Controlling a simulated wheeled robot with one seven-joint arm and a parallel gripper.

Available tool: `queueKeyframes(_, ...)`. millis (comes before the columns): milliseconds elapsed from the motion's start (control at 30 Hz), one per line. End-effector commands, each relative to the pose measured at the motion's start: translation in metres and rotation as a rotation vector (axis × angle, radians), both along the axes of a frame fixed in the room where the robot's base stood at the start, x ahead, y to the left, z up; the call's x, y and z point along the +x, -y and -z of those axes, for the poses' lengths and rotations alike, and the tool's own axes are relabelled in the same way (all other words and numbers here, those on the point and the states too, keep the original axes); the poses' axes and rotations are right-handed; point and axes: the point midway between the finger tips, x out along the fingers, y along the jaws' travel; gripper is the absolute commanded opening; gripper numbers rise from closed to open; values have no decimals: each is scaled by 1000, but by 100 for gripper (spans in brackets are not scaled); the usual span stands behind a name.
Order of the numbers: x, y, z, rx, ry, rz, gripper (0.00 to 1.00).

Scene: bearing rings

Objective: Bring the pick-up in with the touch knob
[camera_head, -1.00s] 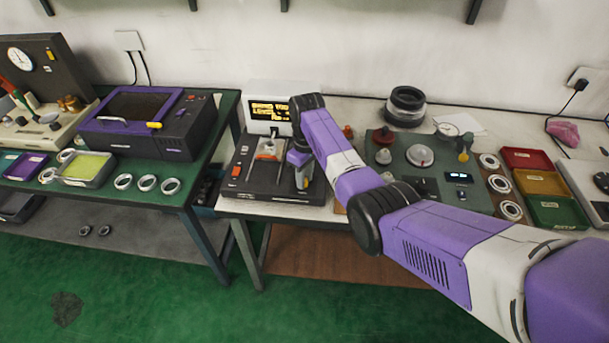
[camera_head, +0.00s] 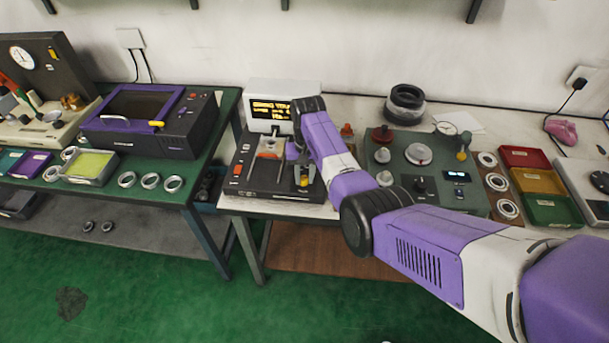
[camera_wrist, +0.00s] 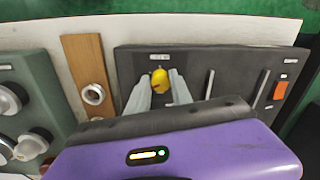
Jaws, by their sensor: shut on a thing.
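The yellow touch knob (camera_wrist: 160,79) sits on the dark top panel of the tester (camera_wrist: 235,65), below a small label. My gripper (camera_wrist: 159,88) has one pale finger on each side of it and is shut on it. In the head view the yellow knob (camera_head: 304,182) shows at the tester's (camera_head: 265,188) front right, below my wrist. The tester's lit display (camera_head: 272,111) stands behind; its text is too small to read surely. I cannot make out the pick-up for certain; my arm hides part of the panel.
An orange button (camera_wrist: 281,90) and pale upright slots lie right of the knob in the wrist view. A wooden strip with a ring (camera_wrist: 94,94) and a grey-green knob panel (camera_wrist: 28,95) lie left. A purple-lidded machine (camera_head: 150,122) stands on the left bench.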

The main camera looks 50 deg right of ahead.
Motion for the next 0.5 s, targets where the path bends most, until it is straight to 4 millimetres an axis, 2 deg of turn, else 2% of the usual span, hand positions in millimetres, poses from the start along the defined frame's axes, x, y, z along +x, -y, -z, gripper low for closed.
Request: queueKeyframes(500,1,0,-1,-1,3,68,0)
